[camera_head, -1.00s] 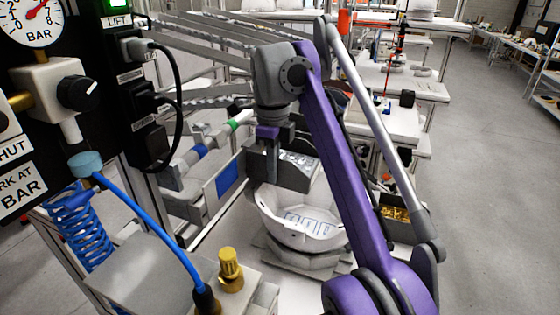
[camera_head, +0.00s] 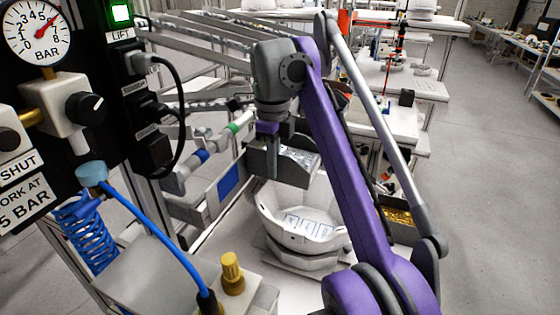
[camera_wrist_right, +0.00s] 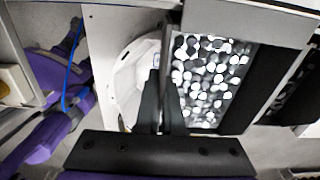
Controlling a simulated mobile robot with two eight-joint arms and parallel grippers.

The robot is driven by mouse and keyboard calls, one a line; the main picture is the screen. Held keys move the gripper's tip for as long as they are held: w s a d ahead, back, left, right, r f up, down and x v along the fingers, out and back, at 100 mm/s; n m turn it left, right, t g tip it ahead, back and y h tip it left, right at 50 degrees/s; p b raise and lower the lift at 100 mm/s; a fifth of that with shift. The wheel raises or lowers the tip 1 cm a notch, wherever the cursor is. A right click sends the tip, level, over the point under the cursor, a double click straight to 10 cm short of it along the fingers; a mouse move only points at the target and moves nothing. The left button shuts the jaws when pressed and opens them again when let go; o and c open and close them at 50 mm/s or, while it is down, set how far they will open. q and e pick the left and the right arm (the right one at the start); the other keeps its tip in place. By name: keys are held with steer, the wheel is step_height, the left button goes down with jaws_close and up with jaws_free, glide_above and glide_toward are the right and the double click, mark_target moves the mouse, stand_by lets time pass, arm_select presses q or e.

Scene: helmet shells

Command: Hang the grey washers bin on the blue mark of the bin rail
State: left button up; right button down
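The grey washers bin (camera_head: 296,168), full of shiny washers, is held in the air by my right gripper (camera_head: 272,172). In the right wrist view the gripper's two dark fingers (camera_wrist_right: 161,100) are closed on one wall of the bin, and the washers bin (camera_wrist_right: 210,82) lies to their right. The bin rail (camera_head: 216,143) is a light tube to the left of the bin, with a blue mark (camera_head: 201,156) and a green mark (camera_head: 232,128). The bin is apart from the blue mark, to its right in the head view. My left gripper is out of view.
A white helmet shell (camera_head: 303,228) stands on a grey stand under the bin. A grey box with a blue label (camera_head: 228,182) is below the rail. A bin of brass parts (camera_head: 398,217) is at right. A gauge panel (camera_head: 95,130) and blue hose (camera_head: 150,235) are at left.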

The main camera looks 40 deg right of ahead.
steer(key=shift+r+p, duration=0.3)
steer(key=shift+r, duration=0.1)
steer(key=shift+s, duration=0.1)
steer(key=s+d+b, duration=0.1)
steer(key=s+d, duration=0.3)
steer(key=s, duration=0.4)
steer(key=shift+s+d, duration=0.3)
steer(key=shift+s, duration=0.05)
stand_by(0.8)
